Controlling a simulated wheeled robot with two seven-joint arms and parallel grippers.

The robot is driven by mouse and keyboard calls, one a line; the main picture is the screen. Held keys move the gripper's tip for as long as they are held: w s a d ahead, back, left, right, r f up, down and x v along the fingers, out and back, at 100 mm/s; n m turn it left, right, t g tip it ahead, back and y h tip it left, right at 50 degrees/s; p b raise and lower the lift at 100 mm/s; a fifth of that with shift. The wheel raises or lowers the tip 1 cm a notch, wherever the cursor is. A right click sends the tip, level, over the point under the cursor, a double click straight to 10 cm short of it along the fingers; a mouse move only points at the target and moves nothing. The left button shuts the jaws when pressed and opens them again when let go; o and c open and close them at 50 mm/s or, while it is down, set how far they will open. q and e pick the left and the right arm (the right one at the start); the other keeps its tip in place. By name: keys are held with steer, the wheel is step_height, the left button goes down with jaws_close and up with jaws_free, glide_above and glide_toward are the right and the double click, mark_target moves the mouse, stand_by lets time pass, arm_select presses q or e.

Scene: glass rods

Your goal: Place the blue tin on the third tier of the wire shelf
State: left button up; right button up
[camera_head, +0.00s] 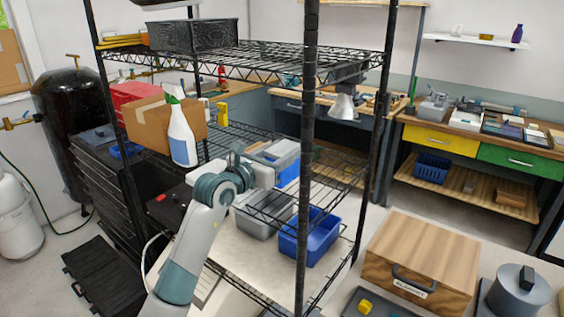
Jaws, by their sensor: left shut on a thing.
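My left arm rises from the bottom left to the wire shelf (304,150). Its gripper (272,174) is among the middle tiers, partly hidden by the arm and wires. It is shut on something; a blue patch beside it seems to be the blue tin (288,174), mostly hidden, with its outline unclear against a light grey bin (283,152). I cannot tell whether the tin touches a tier. My right gripper is not in view.
A black post crosses in front of the shelf. A spray bottle (181,135) and a cardboard box (150,122) stand left of the arm. A black basket (195,36) is on the top tier. A blue bin (318,236) sits low; a wooden box (424,255) stands at right.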

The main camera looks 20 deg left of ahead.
arm_select(q)
step_height(320, 180, down, 3)
steer(key=shift+r+p, duration=0.15)
steer(key=shift+p, duration=0.4)
steer(key=shift+f, duration=0.45)
steer(key=shift+f, duration=0.15)
steer(key=o, duration=1.3)
